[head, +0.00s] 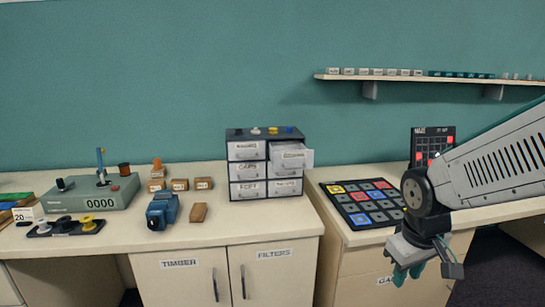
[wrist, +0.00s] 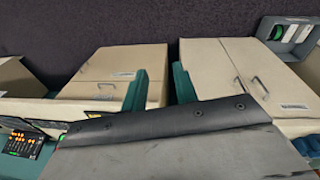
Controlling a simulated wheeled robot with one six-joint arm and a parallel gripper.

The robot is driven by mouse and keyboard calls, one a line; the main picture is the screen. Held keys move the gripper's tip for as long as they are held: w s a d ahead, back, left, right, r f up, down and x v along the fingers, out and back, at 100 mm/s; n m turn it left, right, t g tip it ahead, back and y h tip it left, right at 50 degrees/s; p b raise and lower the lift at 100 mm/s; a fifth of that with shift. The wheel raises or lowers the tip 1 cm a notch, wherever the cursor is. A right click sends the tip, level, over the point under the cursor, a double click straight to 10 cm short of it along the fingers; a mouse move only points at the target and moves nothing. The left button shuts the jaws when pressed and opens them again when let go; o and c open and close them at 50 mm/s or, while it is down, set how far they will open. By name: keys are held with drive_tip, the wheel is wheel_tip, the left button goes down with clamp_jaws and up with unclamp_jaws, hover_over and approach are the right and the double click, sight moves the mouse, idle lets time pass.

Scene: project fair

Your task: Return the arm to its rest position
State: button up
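My arm reaches in from the right edge in the head view. My gripper (head: 410,271) hangs at its end, in front of the right-hand counter and pointing downward. In the wrist view my gripper's two teal fingers (wrist: 160,90) stand well apart, with nothing between them. The fingers hold no object.
A maze board (head: 362,229) with coloured squares lies on the right counter beside my arm. A drawer cabinet (head: 247,170) stands left of it, its top right drawer (head: 292,155) pulled out. A counter device (head: 93,193) and small parts sit farther left. A wall shelf (head: 415,79) hangs above.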

drive_tip(key=s+r+m, duration=0.1)
drive_tip(key=s+r, duration=0.3)
drive_tip(key=s, duration=0.4)
drive_tip(key=s+r+m+y, duration=0.1)
drive_tip(key=s+r+m, duration=0.1)
drive_tip(key=s+r, duration=0.3)
drive_tip(key=s, duration=0.3)
drive_tip(key=shift+s+a, duration=0.3)
